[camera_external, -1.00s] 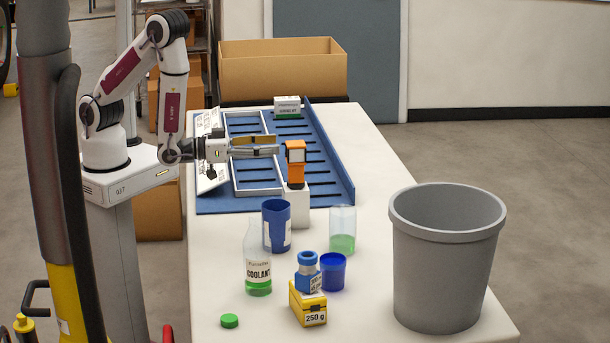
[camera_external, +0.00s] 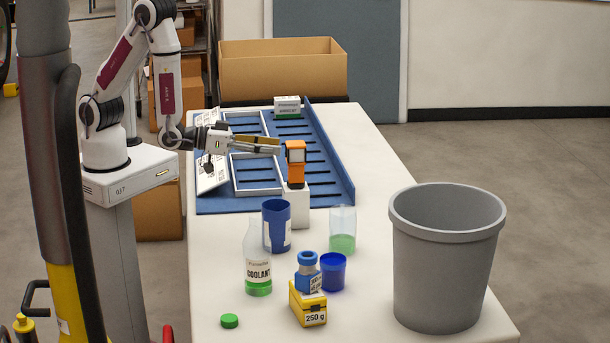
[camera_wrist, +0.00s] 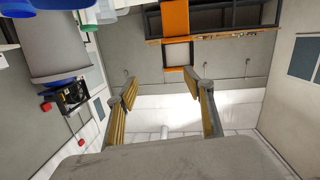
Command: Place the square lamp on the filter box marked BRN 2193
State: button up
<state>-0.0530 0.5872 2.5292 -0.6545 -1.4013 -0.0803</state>
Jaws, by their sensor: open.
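The square lamp (camera_external: 296,171) is orange with a pale square face at its top. It stands upright on a white block-like box (camera_external: 297,207) at the front right of the blue tray. My gripper (camera_external: 279,146) is open and empty just left of the lamp's head, pointing right and slightly down. In the wrist view the lamp's orange body (camera_wrist: 175,18) and square head lie just beyond my open fingertips (camera_wrist: 160,80), nearer the right finger. A small white and green box (camera_external: 288,107) sits at the tray's far end; its print is too small to read, so I cannot tell which box is BRN 2193.
The blue slotted tray (camera_external: 345,190) has a raised right wall.

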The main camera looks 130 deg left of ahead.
jog(key=s+d+r+m+g+h, duration=0.1)
jog(key=s+d+r+m+h, duration=0.1)
jog(key=d+r+h, duration=0.45)
jog(key=s+d+r+m+g+h, duration=0.1)
jog(key=s+d+r+m+h, duration=0.15)
jog(key=d, duration=0.75)
jog(key=s+d+r+m+g, duration=0.1)
jog(key=s+m+g, duration=0.1)
jog(key=s, duration=0.9)
jog(key=s+d+r+m+g+h, duration=0.1)
jog(key=s+r+m+g, duration=0.1)
jog(key=s, duration=1)
jog(key=shift+r+m+g, duration=0.25)
jog(key=shift+m+g, duration=0.1)
jog(key=shift+g, duration=0.05)
